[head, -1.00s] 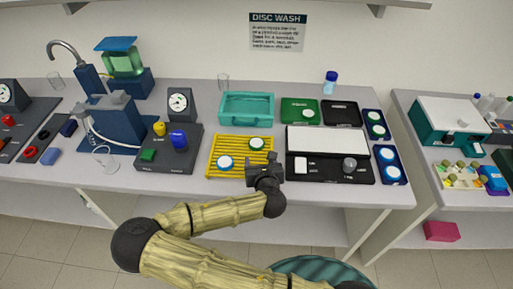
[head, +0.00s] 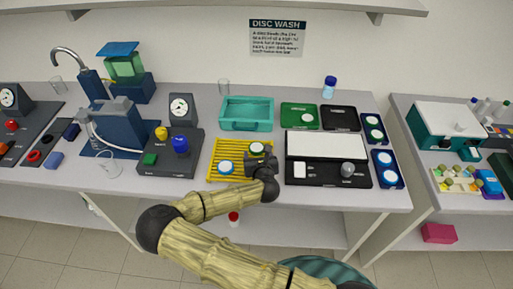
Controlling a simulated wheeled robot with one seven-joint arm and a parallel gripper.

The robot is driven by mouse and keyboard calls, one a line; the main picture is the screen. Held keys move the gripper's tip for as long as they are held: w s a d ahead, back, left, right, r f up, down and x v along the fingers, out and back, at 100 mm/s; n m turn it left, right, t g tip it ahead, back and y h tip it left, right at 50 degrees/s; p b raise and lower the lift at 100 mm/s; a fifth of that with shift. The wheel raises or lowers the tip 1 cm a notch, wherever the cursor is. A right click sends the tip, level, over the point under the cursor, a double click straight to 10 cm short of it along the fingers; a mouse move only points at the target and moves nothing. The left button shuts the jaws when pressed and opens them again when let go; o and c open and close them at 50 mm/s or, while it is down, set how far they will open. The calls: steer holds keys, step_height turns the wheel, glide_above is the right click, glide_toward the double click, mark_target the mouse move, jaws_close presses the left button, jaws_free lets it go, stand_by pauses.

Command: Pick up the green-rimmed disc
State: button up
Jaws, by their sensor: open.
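A green-rimmed disc (head: 257,148) with a white face lies on the right half of the yellow slatted rack (head: 217,146). A blue-rimmed disc (head: 226,168) lies on the same rack, nearer the front and left. My gripper (head: 258,161) is open over the rack's right front part, just in front of the green-rimmed disc. It hides part of the rack, and I cannot tell whether it touches the disc. Another green-edged white disc (head: 307,118) sits in the green tray (head: 290,108).
A teal basin (head: 246,126) stands behind the rack. A black device with a white panel (head: 326,146) and a knob is close on the right. A grey control box (head: 163,169) with coloured buttons and a gauge is on the left. The bench's front edge lies below my gripper.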

mark_target(257, 148)
steer(key=shift+p+x, duration=0.6)
steer(key=shift+x, duration=1.4)
steer(key=shift+d, duration=0.1)
steer(key=c, duration=0.7)
